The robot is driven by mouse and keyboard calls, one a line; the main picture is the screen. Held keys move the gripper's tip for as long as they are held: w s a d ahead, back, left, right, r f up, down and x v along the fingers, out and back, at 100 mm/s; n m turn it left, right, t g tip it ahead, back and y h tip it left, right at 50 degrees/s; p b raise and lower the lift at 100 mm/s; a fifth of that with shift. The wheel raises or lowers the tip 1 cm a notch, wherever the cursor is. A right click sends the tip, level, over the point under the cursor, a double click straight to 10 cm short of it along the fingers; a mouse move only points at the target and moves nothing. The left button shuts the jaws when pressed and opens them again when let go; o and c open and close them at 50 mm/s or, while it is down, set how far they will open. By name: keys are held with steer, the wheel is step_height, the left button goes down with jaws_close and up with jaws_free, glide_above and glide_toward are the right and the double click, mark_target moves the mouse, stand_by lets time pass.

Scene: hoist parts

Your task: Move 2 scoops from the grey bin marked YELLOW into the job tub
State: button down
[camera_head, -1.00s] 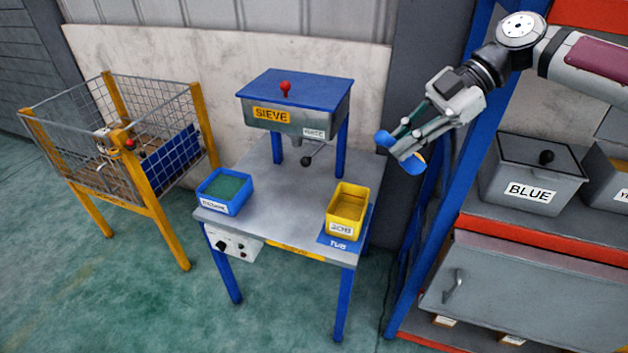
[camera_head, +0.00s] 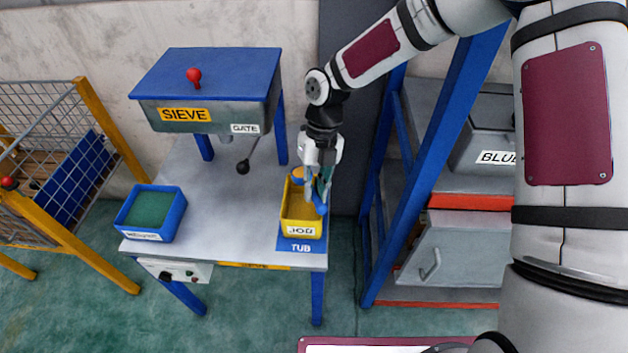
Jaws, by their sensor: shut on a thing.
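The yellow job tub (camera_head: 286,228), labelled JOB, stands on the blue TUB mat at the right end of the grey table. My gripper (camera_head: 318,185) points down over the tub's back right part. It is shut on a blue scoop (camera_head: 320,207), which is at the tub's right side. An orange-yellow patch shows left of the fingers; I cannot tell whether it is scoop or contents. The tub's inside is yellow, so any material in it is hard to tell apart. The grey bin marked YELLOW is not visible now.
The blue-topped sieve (camera_head: 205,85) with its gate lever stands at the table's back. A blue tray (camera_head: 128,215) of green material is at the left. A wire cage (camera_head: 60,150) stands further left. The blue rack post (camera_head: 440,160) and the BLUE bin (camera_head: 470,150) are at right.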

step_height(320, 180, down, 3)
steer(key=shift+f+b, duration=0.1)
steer(key=shift+b, duration=0.45)
steer(key=shift+s+a+h, duration=0.1)
steer(key=shift+a+h, duration=0.15)
steer(key=shift+h, duration=0.45)
steer(key=shift+s+a+f+n+t+h+b, duration=0.15)
steer(key=shift+f+n+t+h+b, duration=0.1)
steer(key=shift+t+h+b, duration=1.25)
steer(key=shift+s+a+f+n+t+h+b, duration=0.15)
steer(key=shift+t+h+b, duration=0.55)
steer(key=shift+h, duration=1.4)
steer(key=shift+a+f+n+t+h+b, duration=0.15)
steer(key=shift+f+n+t+h+b, duration=0.15)
steer(key=shift+t+h+b, duration=0.95)
steer(key=shift+g+h, duration=0.35)
steer(key=shift+h, duration=0.2)
steer(key=shift+r, duration=0.1)
